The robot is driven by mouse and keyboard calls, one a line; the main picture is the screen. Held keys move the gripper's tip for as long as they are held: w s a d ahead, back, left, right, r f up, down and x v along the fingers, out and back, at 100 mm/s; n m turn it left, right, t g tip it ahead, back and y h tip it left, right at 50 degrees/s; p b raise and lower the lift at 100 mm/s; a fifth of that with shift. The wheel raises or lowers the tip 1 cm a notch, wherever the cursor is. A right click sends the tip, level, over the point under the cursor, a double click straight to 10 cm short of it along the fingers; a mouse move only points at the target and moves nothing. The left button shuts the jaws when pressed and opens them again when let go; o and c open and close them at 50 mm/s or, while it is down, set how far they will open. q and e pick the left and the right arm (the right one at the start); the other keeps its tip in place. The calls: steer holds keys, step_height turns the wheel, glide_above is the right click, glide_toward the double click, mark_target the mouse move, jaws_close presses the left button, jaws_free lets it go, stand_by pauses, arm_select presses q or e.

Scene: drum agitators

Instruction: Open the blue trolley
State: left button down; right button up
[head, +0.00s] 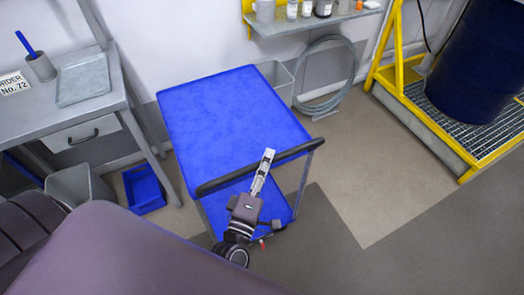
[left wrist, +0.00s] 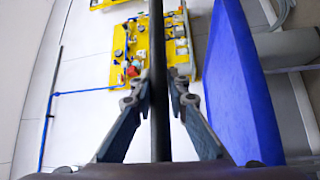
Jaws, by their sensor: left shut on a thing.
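The blue trolley stands in the middle of the head view, with a flat blue top deck (head: 225,115), a lower blue shelf (head: 275,207) and a black push handle (head: 225,184) across its near end. My left gripper (head: 265,162) is at the middle of this handle, shut on it. In the left wrist view, the black handle bar (left wrist: 158,60) runs upright between the fingers (left wrist: 160,88), and the blue deck (left wrist: 238,85) is to the right. My right gripper is not in view.
A grey workbench (head: 95,118) with a drawer (head: 85,133) stands left of the trolley. A blue bin (head: 143,188) and a grey bin (head: 75,186) are below it. A yellow frame (head: 385,70) with a dark drum (head: 480,60) stands at right. Floor right of the trolley is clear.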

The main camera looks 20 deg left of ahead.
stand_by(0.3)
arm_select(q)
steer(key=c, duration=1.8)
jaws_free()
steer(key=shift+c, duration=0.2)
steer(key=shift+s, duration=0.1)
steer(key=s+f, duration=0.1)
steer(key=s, duration=1)
steer(key=shift+s+d+f, duration=0.35)
steer(key=shift+d, duration=0.1)
